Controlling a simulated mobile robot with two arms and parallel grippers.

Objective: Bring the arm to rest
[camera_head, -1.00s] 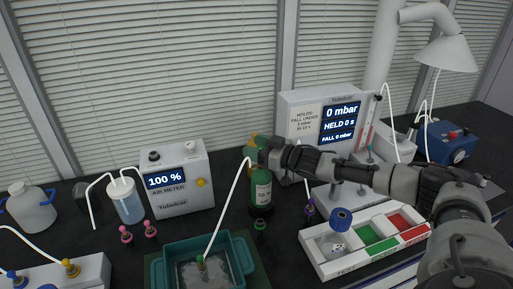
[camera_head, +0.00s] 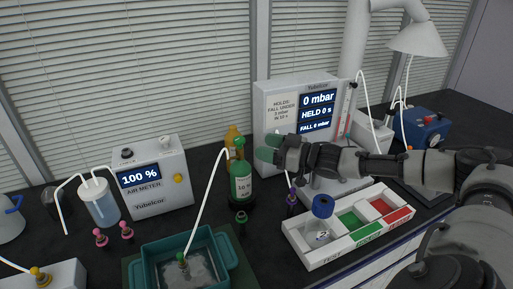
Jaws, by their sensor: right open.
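My right arm comes in from the right edge. Its dark grey gripper (camera_head: 268,150) has greenish fingertips and is open, with nothing visible between them. It appears just right of the green gas bottle's (camera_head: 241,183) top, in front of the lower left corner of the pressure display box (camera_head: 275,102); the depth gap is hard to tell. The forearm passes above the white sorting tray (camera_head: 306,258). A blue-capped bottle (camera_head: 320,222) stands in the tray's left compartment, apart from the gripper. My left gripper is not in view.
A teal water tub (camera_head: 152,270) with a hose stands at the front. The air meter (camera_head: 155,187) reads 100 %. Small pink-topped plugs (camera_head: 102,238) stand before it. A purple-topped plug (camera_head: 292,200) is close below my right gripper. A blue device (camera_head: 427,132) stands at the back right.

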